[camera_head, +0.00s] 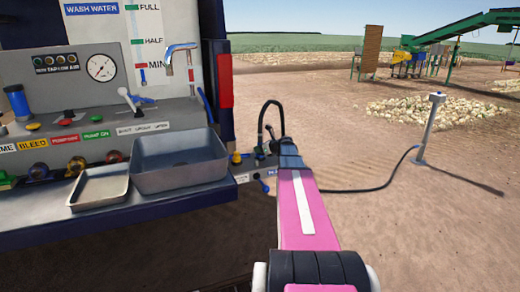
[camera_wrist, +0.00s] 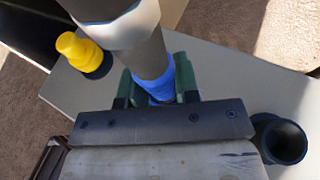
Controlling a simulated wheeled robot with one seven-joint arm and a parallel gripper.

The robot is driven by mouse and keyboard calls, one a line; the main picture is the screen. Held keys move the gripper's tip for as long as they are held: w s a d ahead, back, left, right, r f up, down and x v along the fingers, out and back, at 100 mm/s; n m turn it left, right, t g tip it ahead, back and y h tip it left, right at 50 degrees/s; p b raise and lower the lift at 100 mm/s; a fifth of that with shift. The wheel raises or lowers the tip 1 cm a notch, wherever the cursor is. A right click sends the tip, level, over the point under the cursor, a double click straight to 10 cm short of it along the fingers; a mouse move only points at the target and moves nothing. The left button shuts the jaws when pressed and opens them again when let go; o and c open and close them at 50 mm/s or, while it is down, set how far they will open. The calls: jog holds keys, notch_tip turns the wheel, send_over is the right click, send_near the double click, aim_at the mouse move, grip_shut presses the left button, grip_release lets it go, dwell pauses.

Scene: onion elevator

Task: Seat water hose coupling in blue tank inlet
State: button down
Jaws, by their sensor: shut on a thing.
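In the wrist view my gripper (camera_wrist: 155,88) is shut, its green fingers either side of the hose coupling (camera_wrist: 145,52), which has a grey metal body and a blue band. The coupling's lower end is hidden behind my gripper, so I cannot tell whether it sits in an inlet. A dark, round, open socket (camera_wrist: 284,139) stands on the grey ledge to the right, apart from the coupling. In the head view the black hose (camera_head: 272,103) arches up by my gripper (camera_head: 266,150), at the right end of the wash unit. The blue tank inlet cannot be clearly told there.
A yellow fitting (camera_wrist: 82,54) stands on the ledge left of the coupling. The hose trails over the ground to a grey post (camera_head: 430,128). The wash unit's metal sink (camera_head: 180,163) and shallow tray (camera_head: 98,187) lie left. Open dirt lies to the right.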

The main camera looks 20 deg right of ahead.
jog(key=c, duration=0.8)
grip_release()
